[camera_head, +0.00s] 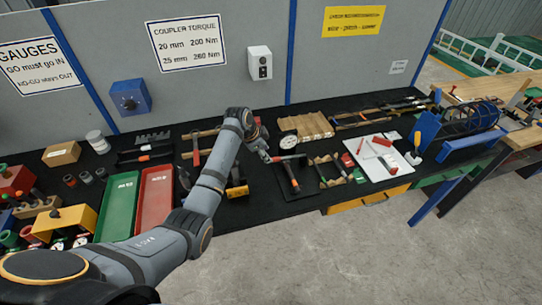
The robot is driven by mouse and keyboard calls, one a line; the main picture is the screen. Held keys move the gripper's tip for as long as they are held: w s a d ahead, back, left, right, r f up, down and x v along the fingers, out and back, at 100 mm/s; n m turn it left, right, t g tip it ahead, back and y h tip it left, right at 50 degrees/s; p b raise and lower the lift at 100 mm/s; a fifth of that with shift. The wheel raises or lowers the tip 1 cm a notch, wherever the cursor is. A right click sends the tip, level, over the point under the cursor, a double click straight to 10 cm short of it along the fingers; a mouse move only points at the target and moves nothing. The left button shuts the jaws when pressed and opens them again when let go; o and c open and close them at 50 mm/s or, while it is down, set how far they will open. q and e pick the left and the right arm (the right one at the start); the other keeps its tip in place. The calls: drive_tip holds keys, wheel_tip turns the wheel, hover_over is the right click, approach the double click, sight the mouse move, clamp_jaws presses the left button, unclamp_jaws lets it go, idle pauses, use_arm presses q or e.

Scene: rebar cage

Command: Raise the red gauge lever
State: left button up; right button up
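My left arm reaches in from the lower left and bends down over the bench. My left gripper (265,154) is just left of the red bar, seen small and partly behind the arm; its finger opening is unclear. A red block with a dark-knobbed lever (16,180) stands at the far left. My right gripper is out of view.
Green (117,207) and red (154,201) trays lie left of my arm. A yellow box (65,221) stands at the left front. A white board (384,157) with red tools and a blue frame (458,129) are to the right. Grey panels stand behind.

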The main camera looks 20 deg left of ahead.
use_arm(q)
drive_tip(key=x, duration=0.2)
drive_tip(key=w+x, duration=0.1)
drive_tip(key=x, duration=0.2)
drive_tip(key=shift+r, duration=0.15)
drive_tip(key=shift+w+f, duration=0.3)
drive_tip(key=shift+f, duration=0.2)
drive_tip(key=shift+w+f, duration=0.25)
drive_tip(key=shift+f, duration=0.25)
drive_tip(key=shift+s+d, duration=0.1)
drive_tip(key=shift+s, duration=0.15)
drive_tip(key=shift+c, duration=1)
drive_tip(key=shift+w, duration=0.1)
drive_tip(key=c, duration=0.5)
clamp_jaws()
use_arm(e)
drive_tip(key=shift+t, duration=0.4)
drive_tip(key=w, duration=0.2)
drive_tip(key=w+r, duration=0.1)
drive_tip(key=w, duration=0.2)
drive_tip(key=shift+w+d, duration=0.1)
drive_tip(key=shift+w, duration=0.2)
